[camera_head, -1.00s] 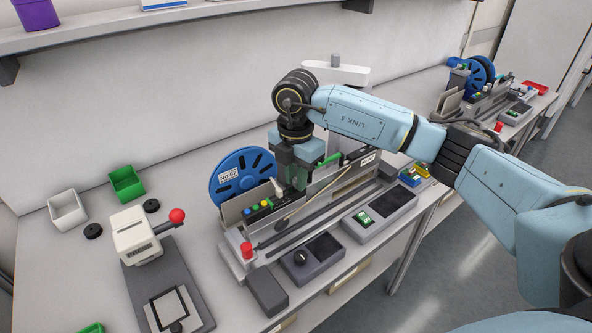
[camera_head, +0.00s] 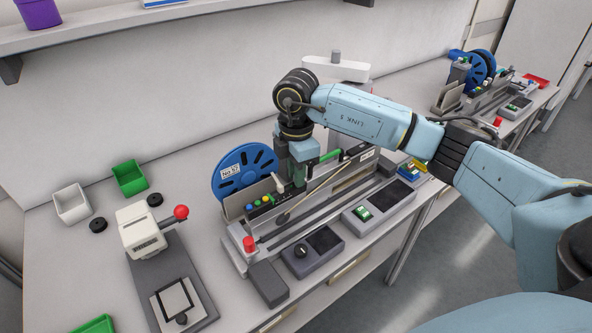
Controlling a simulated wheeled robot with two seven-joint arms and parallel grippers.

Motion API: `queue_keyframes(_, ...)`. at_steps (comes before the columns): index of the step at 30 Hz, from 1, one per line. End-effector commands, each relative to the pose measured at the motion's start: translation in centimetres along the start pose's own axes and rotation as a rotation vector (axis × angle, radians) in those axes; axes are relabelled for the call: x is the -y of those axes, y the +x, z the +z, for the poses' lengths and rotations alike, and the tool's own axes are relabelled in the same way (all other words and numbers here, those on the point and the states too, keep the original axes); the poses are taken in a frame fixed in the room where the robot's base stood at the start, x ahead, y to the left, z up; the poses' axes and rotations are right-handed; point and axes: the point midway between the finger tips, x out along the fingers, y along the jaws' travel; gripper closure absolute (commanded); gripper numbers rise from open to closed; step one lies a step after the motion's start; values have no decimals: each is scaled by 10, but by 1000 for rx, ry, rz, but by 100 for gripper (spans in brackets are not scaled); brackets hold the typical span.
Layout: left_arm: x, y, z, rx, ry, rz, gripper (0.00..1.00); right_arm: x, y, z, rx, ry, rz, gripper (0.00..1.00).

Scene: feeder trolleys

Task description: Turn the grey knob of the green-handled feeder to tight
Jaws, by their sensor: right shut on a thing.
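The feeder with the green handle (camera_head: 331,155) stands on the bench in the middle of the view, behind a long grey rail. A blue reel (camera_head: 243,172) labelled No 57 is at its left end. My right gripper (camera_head: 299,184) points down onto the feeder, just left of the green handle. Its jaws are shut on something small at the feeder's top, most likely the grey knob. The knob itself is hidden by the fingers, so its setting cannot be read. My left gripper is out of view.
A row of coloured buttons (camera_head: 262,200) and a pale lever (camera_head: 278,182) sit close left of the gripper. A red button (camera_head: 249,244) and a black dial box (camera_head: 302,251) stand in front. A white press with a red ball (camera_head: 181,212) is at left.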

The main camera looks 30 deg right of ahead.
Motion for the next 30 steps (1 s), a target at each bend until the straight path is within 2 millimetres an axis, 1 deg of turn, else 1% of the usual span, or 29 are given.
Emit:
queue_keyframes(1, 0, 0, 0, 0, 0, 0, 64, -2, -5, 2, 0, 4, 9, 100)
queue_keyframes(5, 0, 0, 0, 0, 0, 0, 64, -2, -5, 2, 0, 3, 9, 100)
queue_keyframes(6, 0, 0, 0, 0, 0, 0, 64, -2, -5, 2, 0, 3, 9, 78)
queue_keyframes(10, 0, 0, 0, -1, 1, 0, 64, -2, -4, 1, 0, 2, 6, 61)
queue_keyframes(18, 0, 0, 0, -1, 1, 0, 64, -1, -2, 0, 0, 0, 2, 59)
queue_keyframes(22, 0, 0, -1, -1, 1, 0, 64, -1, -9, 0, 0, 0, 3, 59)
queue_keyframes(26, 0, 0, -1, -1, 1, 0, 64, -1, -30, 0, -1, -1, 6, 59)
queue_keyframes(30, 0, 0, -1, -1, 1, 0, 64, -1, -62, 0, 0, -1, 7, 59)
